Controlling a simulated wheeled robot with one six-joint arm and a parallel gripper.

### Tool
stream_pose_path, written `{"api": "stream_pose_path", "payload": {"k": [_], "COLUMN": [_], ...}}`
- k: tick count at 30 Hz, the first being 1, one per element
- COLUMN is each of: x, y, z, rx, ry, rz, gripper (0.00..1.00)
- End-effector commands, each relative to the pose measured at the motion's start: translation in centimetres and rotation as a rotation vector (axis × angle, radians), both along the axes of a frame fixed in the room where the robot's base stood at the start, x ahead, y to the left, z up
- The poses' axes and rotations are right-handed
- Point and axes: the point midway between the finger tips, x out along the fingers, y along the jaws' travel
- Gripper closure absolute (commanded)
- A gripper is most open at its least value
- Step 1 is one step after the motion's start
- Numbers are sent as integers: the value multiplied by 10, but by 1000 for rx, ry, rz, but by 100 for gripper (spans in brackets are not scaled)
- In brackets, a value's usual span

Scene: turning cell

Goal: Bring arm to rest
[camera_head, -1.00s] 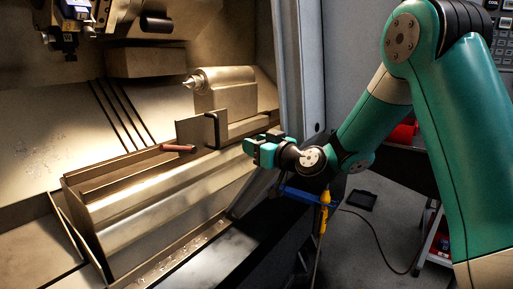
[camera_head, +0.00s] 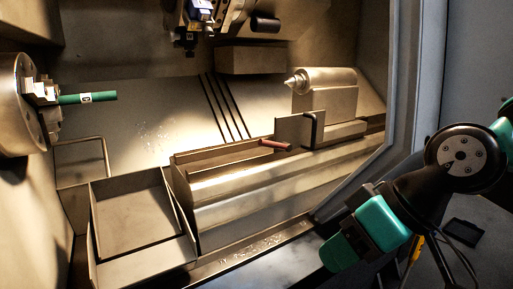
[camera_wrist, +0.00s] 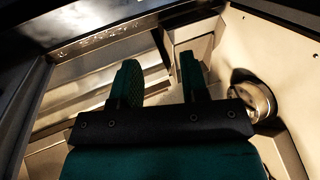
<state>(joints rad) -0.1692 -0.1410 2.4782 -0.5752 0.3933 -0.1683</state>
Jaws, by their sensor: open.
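My gripper (camera_head: 358,238) is at the lower right of the head view, in front of the open machine's front edge. Its green jaws point down and to the left. In the wrist view my gripper (camera_wrist: 160,78) shows two green fingers standing apart with nothing between them. My arm comes in from the right edge of the head view, and its upper part is out of the picture.
The lathe chuck (camera_head: 20,105) at left holds a green bar (camera_head: 88,98). A reddish-brown piece (camera_head: 274,144) lies on the ledge near the tailstock (camera_head: 325,90). The door frame (camera_head: 405,90) stands close to my arm. Dark floor shows at lower right.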

Motion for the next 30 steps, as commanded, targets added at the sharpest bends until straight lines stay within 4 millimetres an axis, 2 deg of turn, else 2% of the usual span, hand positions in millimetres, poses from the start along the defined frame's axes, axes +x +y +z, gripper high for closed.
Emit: {"api": "stream_pose_path", "payload": {"k": [1, 6, 7, 14, 21, 25, 30], "x": [-22, -89, -86, -83, -83, -83, -83], "y": [-4, -31, -31, -30, -30, -30, -30], "z": [-1, -9, 9, 70, 144, 166, 172], "rx": [-46, -223, -218, -214, -213, -213, -213], "ry": [51, 241, 241, 239, 238, 238, 238], "rz": [8, -11, -15, -14, -13, -12, -12], "gripper": [59, 59, 59, 59, 59, 59, 59]}}
